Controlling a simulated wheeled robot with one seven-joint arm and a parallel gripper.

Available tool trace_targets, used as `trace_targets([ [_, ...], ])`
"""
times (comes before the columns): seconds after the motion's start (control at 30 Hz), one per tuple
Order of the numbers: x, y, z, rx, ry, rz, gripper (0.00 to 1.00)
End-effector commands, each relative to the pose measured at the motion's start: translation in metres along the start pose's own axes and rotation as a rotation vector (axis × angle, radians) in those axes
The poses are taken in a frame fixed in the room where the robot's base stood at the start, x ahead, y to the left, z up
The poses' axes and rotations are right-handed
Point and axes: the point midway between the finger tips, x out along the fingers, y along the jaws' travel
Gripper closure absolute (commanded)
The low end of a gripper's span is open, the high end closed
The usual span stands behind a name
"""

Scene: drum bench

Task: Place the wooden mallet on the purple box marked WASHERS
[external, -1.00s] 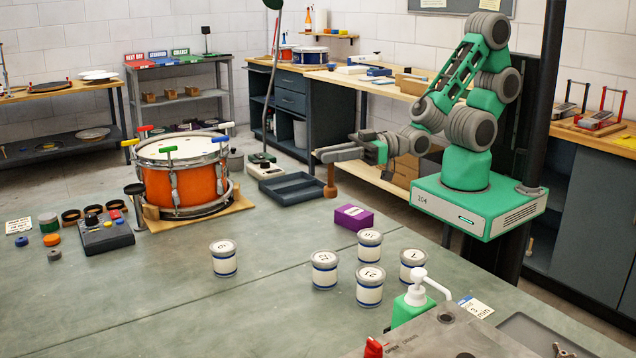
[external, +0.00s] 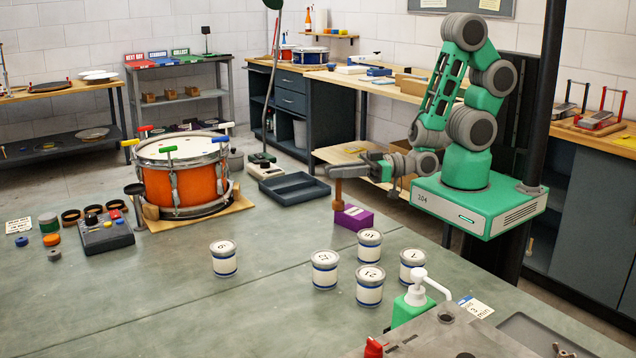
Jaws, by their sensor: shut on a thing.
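The wooden mallet (external: 338,191) hangs roughly upright from my gripper (external: 343,169), a brown shaft with a wider lower end. My gripper is shut on its upper part. The purple box (external: 355,218) lies on the bench below and slightly right of the mallet; its pale label is too small to read. In the picture the mallet's lower end overlaps the left end of the box. From this one view I cannot tell whether it touches the box or hangs above or behind it.
Several white tins (external: 324,270) stand in front of the box. An orange drum (external: 181,180) stands to the left, and a dark tray (external: 295,188) lies between drum and gripper. A green pump bottle (external: 412,303) stands at the front right. The bench's left front is clear.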

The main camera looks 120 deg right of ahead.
Motion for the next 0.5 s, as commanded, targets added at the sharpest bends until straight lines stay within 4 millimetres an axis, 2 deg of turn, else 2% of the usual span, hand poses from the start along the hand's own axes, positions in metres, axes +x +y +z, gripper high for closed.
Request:
trace_targets([
  [0.07, 0.0000, 0.0000, 0.0038, 0.000, 0.000, 0.000, 1.00],
  [0.1, 0.0000, 0.0000, 0.0038, 0.000, 0.000, 0.000, 0.83],
  [0.3, 0.0000, -0.0001, 0.0026, 0.000, -0.001, 0.000, 0.67],
  [0.37, 0.0000, -0.0001, 0.0026, 0.000, -0.001, 0.000, 0.62],
  [0.5, 0.0000, -0.0001, 0.0025, 0.000, -0.001, 0.000, 0.62],
])
